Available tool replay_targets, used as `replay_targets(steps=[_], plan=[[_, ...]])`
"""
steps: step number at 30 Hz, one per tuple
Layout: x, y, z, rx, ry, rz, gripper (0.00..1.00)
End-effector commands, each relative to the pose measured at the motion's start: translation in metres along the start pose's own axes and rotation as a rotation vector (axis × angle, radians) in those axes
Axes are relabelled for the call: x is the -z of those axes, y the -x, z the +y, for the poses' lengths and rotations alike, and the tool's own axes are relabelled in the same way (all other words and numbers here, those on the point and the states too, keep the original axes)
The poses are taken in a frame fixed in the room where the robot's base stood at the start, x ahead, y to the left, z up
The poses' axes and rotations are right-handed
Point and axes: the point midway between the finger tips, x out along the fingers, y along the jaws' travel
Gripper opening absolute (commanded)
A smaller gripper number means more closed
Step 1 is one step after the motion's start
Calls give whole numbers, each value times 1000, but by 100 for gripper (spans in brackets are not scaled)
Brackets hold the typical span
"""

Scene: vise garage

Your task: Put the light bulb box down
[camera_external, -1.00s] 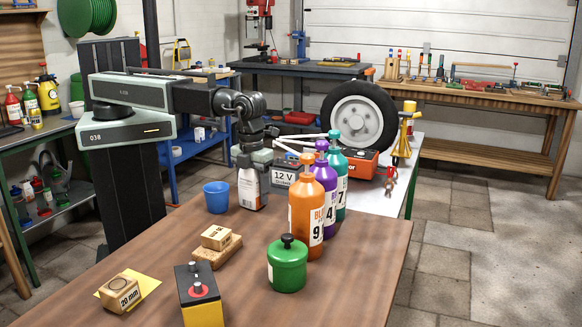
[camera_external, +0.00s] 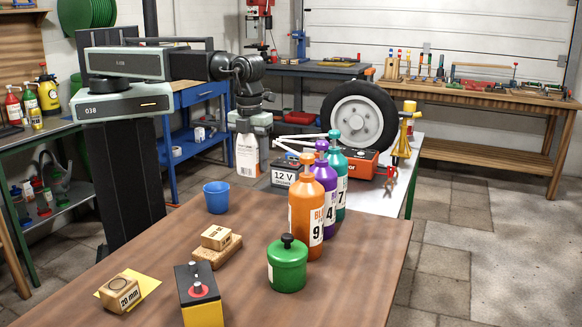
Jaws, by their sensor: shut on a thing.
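My gripper (camera_external: 250,128) points down and is shut on the top of the light bulb box (camera_external: 247,157), a white upright box with small print on its front. The jaws hide the top of the box. The box appears to hang in the air over the far side of the brown table (camera_external: 190,240), behind the blue cup and left of the black 12 V battery charger. I cannot tell its exact height.
A blue cup (camera_external: 216,197) stands in front of the box. Orange (camera_external: 306,215), purple (camera_external: 325,175) and teal (camera_external: 338,160) bottles stand to the right. The table is bare around the cup.

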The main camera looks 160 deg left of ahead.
Motion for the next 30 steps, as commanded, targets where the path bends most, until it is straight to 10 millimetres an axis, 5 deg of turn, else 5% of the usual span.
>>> replay_targets(steps=[3, 8, 21, 30], plan=[[5, -1, 9, 0, 105, 0, 16], [42, -5, 27, 0, 175, 0, 16], [174, -17, 89, 0, 48, 0, 16], [184, -29, 93, 0, 30, 0, 16]])
